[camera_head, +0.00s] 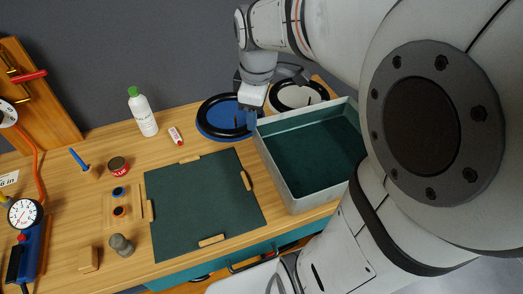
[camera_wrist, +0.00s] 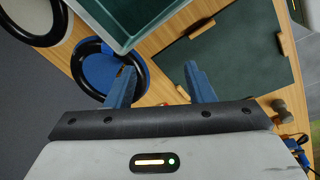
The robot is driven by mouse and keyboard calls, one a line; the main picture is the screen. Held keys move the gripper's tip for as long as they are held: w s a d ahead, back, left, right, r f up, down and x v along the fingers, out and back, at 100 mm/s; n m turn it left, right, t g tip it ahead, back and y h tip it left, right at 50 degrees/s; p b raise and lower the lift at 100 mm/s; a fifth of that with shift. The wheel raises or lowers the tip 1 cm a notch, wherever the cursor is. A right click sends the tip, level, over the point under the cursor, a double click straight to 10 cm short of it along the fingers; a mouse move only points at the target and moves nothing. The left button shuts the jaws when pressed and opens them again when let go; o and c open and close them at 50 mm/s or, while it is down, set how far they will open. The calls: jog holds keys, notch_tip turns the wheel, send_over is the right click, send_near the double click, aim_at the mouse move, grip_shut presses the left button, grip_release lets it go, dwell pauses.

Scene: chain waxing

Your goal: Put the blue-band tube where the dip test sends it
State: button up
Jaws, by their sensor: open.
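One black ring-shaped tube (camera_head: 205,125) lies on a blue round dish (camera_head: 222,103) behind the mat; both also show in the wrist view, the tube (camera_wrist: 76,71) and the dish (camera_wrist: 96,68). A second black ring (camera_head: 275,107) lies on a white round dish (camera_head: 295,96). My gripper (camera_head: 245,117) is open and empty near the right edge of the blue dish. In the wrist view, its fingers (camera_wrist: 163,82) are spread, the left one overlapping the blue dish. I cannot tell if it touches.
A grey-walled, green-floored bin (camera_head: 284,178) stands right of the dark green mat (camera_head: 200,200). The mat is bare.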

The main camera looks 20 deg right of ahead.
jog(key=s+a+f+m, duration=0.1)
jog(key=s+m, duration=0.4)
jog(key=s+a+f+m+t, duration=0.1)
jog(key=s+m, duration=0.5)
jog(key=shift+s+a+f, duration=0.15)
jog(key=shift+a+f, duration=0.1)
jog(key=shift+a, duration=0.1)
jog(key=shift+c, duration=0.5)
